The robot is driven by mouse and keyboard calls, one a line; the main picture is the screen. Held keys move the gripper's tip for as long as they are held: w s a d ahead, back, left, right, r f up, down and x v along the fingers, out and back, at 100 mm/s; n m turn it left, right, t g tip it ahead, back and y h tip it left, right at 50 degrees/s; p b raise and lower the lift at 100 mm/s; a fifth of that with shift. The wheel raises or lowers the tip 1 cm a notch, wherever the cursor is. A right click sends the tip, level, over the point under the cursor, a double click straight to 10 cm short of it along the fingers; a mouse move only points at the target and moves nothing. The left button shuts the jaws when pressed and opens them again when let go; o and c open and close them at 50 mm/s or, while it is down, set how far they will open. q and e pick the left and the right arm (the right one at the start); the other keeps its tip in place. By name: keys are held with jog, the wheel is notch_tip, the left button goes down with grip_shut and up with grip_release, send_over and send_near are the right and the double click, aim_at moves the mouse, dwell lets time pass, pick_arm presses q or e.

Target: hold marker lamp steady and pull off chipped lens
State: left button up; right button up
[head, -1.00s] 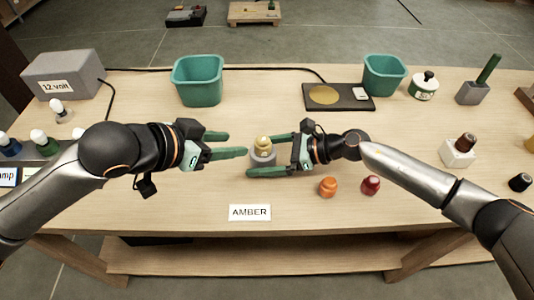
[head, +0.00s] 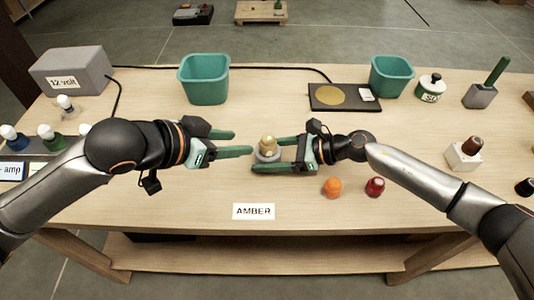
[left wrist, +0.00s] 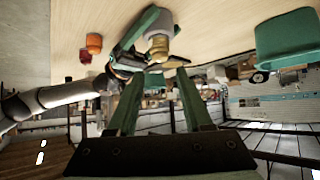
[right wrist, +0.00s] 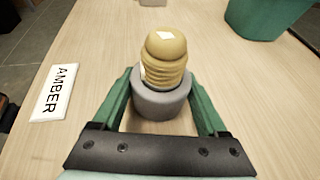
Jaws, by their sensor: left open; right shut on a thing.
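The marker lamp (head: 267,155) stands upright on the table, a round grey base (right wrist: 160,102) with a ribbed tan-yellow lens (right wrist: 166,60) on top. A small pale patch shows on the lens dome. My right gripper (head: 268,157) is shut on the grey base, a finger on each side, below the lens. My left gripper (head: 243,142) is open and empty just left of the lamp, its fingers pointing at it. In the left wrist view the lens (left wrist: 158,46) shows beyond the open left fingers, not between them.
An orange lens (head: 332,187) and a red lens (head: 375,186) lie front right, near my right arm. An AMBER card (head: 254,211) lies in front. Teal bins (head: 204,80) (head: 391,76) and a dark tray (head: 345,97) stand behind. The table between the card and lamp is clear.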

aim_at(265, 139)
pick_arm(q)
jog(key=shift+o, duration=1.4)
jog(key=shift+w+d+f, duration=0.1)
jog(key=shift+w+d, duration=0.05)
jog(key=shift+w, duration=0.15)
jog(key=shift+o, duration=0.2)
jog(key=w+d+g, duration=0.1)
jog(key=w+m+g+y, duration=0.1)
jog(key=w+d+f+g+y, duration=0.1)
jog(key=shift+w+d, duration=0.35)
jog(key=shift+w+d+f+m+g+y, duration=0.35)
jog(key=shift+d+f+g+y, duration=0.15)
jog(key=shift+f, duration=0.4)
jog(key=shift+w+d+f+m+g+y, duration=0.3)
jog(key=shift+d+f+g+y, duration=0.25)
jog(key=shift+f, duration=0.35)
jog(key=shift+w+d+f+m+g+y, duration=0.35)
jog(key=shift+d+f+g+y, duration=0.15)
jog(key=shift+f, duration=0.4)
grip_shut()
jog(key=shift+r, duration=0.3)
